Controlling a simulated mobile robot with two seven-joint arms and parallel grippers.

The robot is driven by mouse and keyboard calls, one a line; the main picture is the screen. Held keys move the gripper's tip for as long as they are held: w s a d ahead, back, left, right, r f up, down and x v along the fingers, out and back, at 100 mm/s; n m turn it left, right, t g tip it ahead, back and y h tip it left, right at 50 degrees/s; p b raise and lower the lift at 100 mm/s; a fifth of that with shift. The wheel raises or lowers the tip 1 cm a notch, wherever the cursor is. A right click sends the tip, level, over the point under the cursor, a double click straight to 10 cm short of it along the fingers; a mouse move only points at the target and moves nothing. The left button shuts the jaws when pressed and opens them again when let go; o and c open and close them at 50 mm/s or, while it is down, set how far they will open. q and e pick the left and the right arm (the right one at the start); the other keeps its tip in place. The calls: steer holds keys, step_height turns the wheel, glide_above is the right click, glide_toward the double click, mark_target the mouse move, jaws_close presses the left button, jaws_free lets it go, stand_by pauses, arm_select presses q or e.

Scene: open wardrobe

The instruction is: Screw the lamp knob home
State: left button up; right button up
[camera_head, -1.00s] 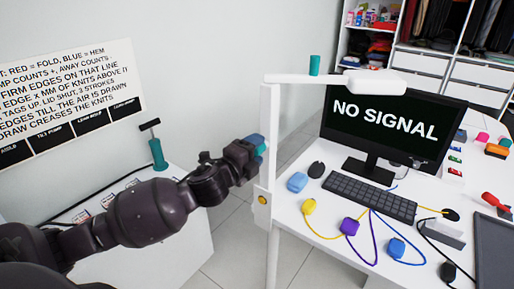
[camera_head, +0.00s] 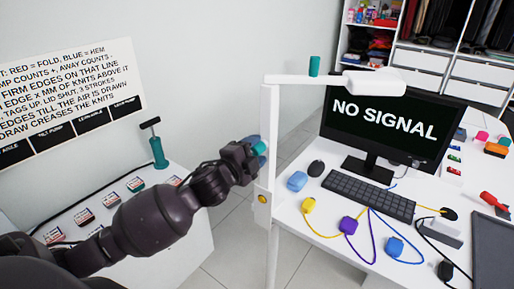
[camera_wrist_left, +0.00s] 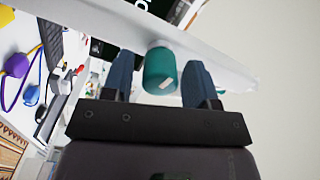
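The white lamp post (camera_head: 267,130) stands at the near left edge of the desk, its arm reaching right to a white lamp head (camera_head: 374,83). A teal cylindrical knob (camera_wrist_left: 160,70) with a pale mark sticks out from the post's side. It shows partly in the head view (camera_head: 260,148), behind the fingers. My left gripper (camera_head: 254,148) is at this knob. In the left wrist view its blue fingers (camera_wrist_left: 160,82) stand on either side of the knob, with a clear gap on the left and a very narrow one on the right. My right gripper is not in view.
A second teal cylinder (camera_head: 315,65) stands on the lamp arm. The desk (camera_head: 310,240) holds a monitor (camera_head: 388,120), keyboard (camera_head: 368,195) and coloured corded blocks. A teal pump (camera_head: 158,150) stands on the left white table. Floor shows between the tables.

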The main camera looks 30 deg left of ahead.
arm_select(q)
steer(key=c, duration=0.8)
steer(key=m, duration=0.8)
steer(key=shift+m, duration=0.3)
steer(key=m, duration=0.5)
steer(key=shift+w, duration=0.1)
steer(key=m, duration=0.3)
steer(key=shift+m, duration=0.4)
steer(key=o, duration=1)
steer(key=shift+c, duration=0.3)
